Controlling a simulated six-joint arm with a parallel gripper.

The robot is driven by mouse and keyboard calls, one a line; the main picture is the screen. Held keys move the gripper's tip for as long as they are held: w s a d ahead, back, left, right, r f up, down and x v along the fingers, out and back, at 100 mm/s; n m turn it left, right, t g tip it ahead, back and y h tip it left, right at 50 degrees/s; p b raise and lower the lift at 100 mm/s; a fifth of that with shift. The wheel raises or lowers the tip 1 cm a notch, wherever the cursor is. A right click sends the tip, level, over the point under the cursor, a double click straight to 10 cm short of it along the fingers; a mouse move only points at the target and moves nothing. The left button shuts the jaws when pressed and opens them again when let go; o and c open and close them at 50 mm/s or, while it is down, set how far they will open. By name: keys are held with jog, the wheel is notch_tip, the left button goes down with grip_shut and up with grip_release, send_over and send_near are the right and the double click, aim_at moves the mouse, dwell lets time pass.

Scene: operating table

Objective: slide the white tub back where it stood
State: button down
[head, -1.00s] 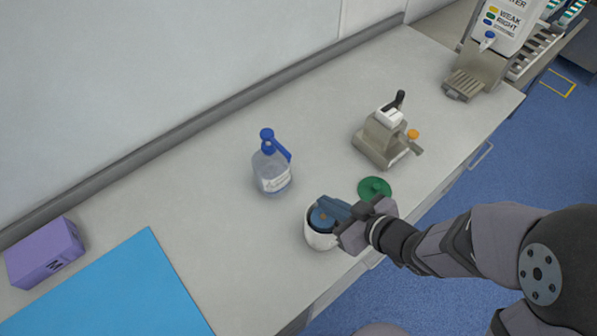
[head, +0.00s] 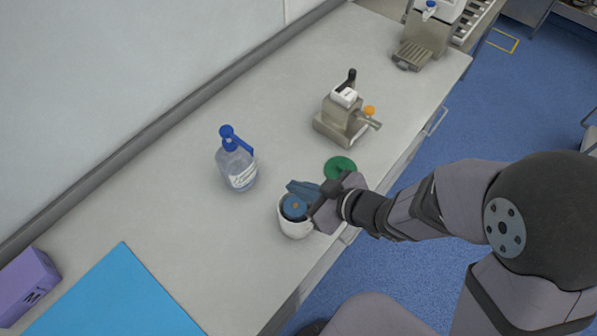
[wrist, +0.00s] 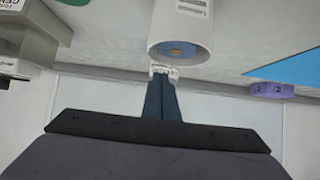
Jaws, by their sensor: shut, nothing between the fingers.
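The white tub (head: 294,230) stands upright near the front edge of the worktop, with a blue round piece with an orange centre visible inside its mouth. My gripper (head: 292,186) is shut and empty, its blue fingers just beyond the tub's far rim. Whether they touch the tub cannot be told. In the wrist view the tub (wrist: 181,25) is close at the top, with a label on its side. My shut fingers (wrist: 162,76) lie side by side below its mouth there.
A clear bottle with a blue pump (head: 236,172) stands behind the tub. A green disc (head: 340,166) lies to the right, before a metal device (head: 342,122). A blue mat (head: 115,300) and purple box (head: 25,282) are at left. Bare worktop lies between mat and tub.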

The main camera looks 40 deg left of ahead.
notch_tip(320, 180, up, 9)
jog(key=p, duration=0.2)
jog(key=shift+d+f, duration=0.15)
dwell(0.3)
jog(key=w+d+f+m+t+h, duration=0.1)
jog(key=w+d+f+t+h, duration=0.1)
jog(key=w+d+f+h, duration=0.35)
jog(key=w+d+f+m+t+h, duration=0.1)
jog(key=w+d+f+t+h, duration=0.15)
jog(key=d, duration=0.55)
jog(key=s+d+f+m+g+h, duration=0.1)
jog(key=s+d+m+g+h, duration=0.2)
jog(key=d, duration=0.5)
jog(key=s+d+f+m+g+h, duration=0.1)
jog(key=s+d+m+g, duration=0.1)
jog(key=s+d+m, duration=0.45)
jog(key=w+d+r+m+y+b, duration=0.1)
jog(key=w+d+m, duration=0.2)
jog(key=d, duration=0.3)
jog(key=w+d+r+m+b, duration=0.1)
jog(key=w+d+m, duration=0.2)
jog(key=d+m, duration=0.15)
notch_tip(320, 180, down, 15)
jog(key=n+b, duration=0.1)
jog(key=b, duration=1.3)
jog(key=shift+s+d+b, duration=0.15)
jog(key=shift+d+b, duration=0.15)
